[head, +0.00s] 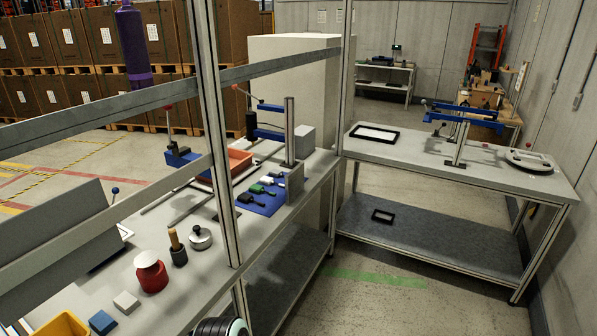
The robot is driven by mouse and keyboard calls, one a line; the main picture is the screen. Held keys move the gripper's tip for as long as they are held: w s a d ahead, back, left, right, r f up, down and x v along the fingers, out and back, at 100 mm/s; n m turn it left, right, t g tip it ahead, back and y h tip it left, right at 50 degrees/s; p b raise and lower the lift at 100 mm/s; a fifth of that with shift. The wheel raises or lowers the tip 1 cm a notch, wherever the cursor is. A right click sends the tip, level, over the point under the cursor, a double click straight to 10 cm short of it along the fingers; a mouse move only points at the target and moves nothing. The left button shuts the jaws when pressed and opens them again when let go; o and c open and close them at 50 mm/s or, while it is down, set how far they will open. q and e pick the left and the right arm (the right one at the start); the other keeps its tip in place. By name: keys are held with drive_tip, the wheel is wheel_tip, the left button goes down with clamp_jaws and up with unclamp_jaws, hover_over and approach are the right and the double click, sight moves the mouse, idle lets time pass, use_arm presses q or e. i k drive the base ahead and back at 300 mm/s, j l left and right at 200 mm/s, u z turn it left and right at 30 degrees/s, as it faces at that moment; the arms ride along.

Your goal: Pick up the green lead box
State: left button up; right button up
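I do not clearly see a green lead box. The only small green thing is a green piece (257,189) on the blue mat (266,209), beside white and dark pieces; it is too small to tell what it is. A blue block (103,322) and a pale grey block (126,302) lie on the near left of the workbench (215,265). Neither of my grippers is in view.
Metal frame posts and rails cross in front of the workbench. A red-based pot (151,275), a wooden-handled tool (178,250), a silver round piece (200,237) and a yellow bin (62,325) stand there. A second table (400,150) is at right, with open floor between.

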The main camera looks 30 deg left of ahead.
sight(256, 188)
drive_tip(key=i+z, duration=0.35)
drive_tip(key=i+j+z, duration=0.2)
drive_tip(key=z, duration=0.2)
drive_tip(key=i+j+z, duration=0.35)
drive_tip(key=j+z, duration=0.1)
drive_tip(key=z, duration=0.55)
drive_tip(key=i+j+z, duration=0.1)
drive_tip(key=z, duration=0.55)
drive_tip(key=j+z, duration=0.15)
drive_tip(key=z, duration=0.5)
drive_tip(key=j+z, duration=0.15)
drive_tip(key=z, duration=0.5)
drive_tip(key=j+z, duration=0.15)
drive_tip(key=z, duration=0.5)
drive_tip(key=k+z, duration=0.1)
drive_tip(key=z, duration=0.55)
drive_tip(key=j+z, duration=0.15)
drive_tip(key=z, duration=0.5)
drive_tip(key=k+z, duration=0.15)
drive_tip(key=z, duration=0.5)
